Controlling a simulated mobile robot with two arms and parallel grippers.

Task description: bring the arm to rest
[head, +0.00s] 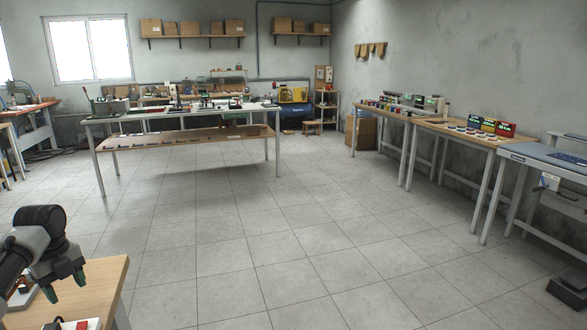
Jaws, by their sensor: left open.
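My left arm comes in at the lower left of the head view. Its left gripper (65,285) has dark fingers with green tips and points down. It is open, and nothing shows between its fingers. It hangs in front of or above the left part of a wooden-topped table (103,280); I cannot tell the height. My right arm and right gripper are not in the picture.
A red and white device (75,325) is cut off at the bottom edge on the near table. A long workbench (180,114) stands mid-room. More benches (455,130) line the right wall. The tiled floor (290,240) between them is clear.

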